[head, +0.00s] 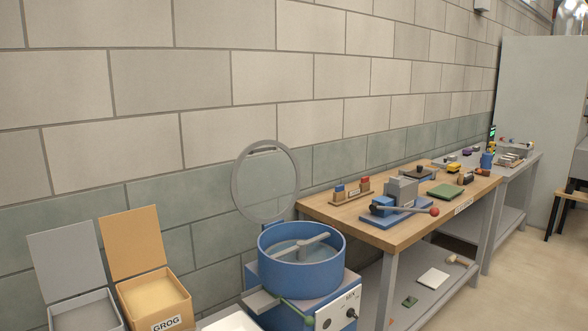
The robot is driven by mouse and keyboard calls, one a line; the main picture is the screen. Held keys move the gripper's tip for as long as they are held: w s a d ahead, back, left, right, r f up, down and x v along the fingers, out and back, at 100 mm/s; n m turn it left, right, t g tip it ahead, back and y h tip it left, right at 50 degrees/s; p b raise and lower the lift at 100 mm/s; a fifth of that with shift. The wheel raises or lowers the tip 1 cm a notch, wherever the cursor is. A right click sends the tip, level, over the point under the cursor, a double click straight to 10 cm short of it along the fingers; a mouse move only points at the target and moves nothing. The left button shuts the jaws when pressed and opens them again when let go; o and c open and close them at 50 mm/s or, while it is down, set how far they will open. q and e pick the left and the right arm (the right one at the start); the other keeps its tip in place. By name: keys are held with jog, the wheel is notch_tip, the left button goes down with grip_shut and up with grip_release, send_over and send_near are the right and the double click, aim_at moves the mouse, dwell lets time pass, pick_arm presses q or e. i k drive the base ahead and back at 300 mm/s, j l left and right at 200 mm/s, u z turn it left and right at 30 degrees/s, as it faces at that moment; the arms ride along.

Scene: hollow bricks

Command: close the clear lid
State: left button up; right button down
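The clear lid (236,187) is a round see-through disc with a grey rim, and it stands open and upright behind the blue mixer drum (302,275). A small dark handle or bar shows near its top. The drum is open at the top and a grey mixing arm (300,249) lies across it. The drum sits on a blue base with a light control panel (338,309) at the front right. Neither of my grippers is in view.
A wooden workbench (420,232) with a lever press (400,200) stands right of the mixer. Open boxes stand at the lower left, one grey (70,262) and one orange labelled GROG (133,243). A block wall runs behind.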

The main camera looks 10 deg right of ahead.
aim_at(249, 149)
jog(key=l+u, duration=0.15)
jog(key=u, duration=0.2)
jog(key=i+l+u, duration=0.1)
jog(key=u, duration=0.2)
jog(key=l+u, duration=0.2)
jog(key=u, duration=0.15)
jog(key=l+u, duration=0.15)
jog(key=l, duration=0.35)
jog(key=l+u, duration=0.15)
jog(key=l, duration=0.3)
jog(key=k+l+u, duration=0.15)
jog(key=l, duration=0.35)
jog(key=l+u, duration=0.2)
jog(key=l, duration=0.25)
jog(key=k+l+u, duration=0.15)
jog(key=l, duration=0.3)
jog(key=k+l, duration=0.1)
jog(key=l, duration=0.3)
jog(key=k+l, duration=0.1)
jog(key=l, duration=0.7)
jog(key=k+l, duration=0.15)
jog(key=l, duration=0.25)
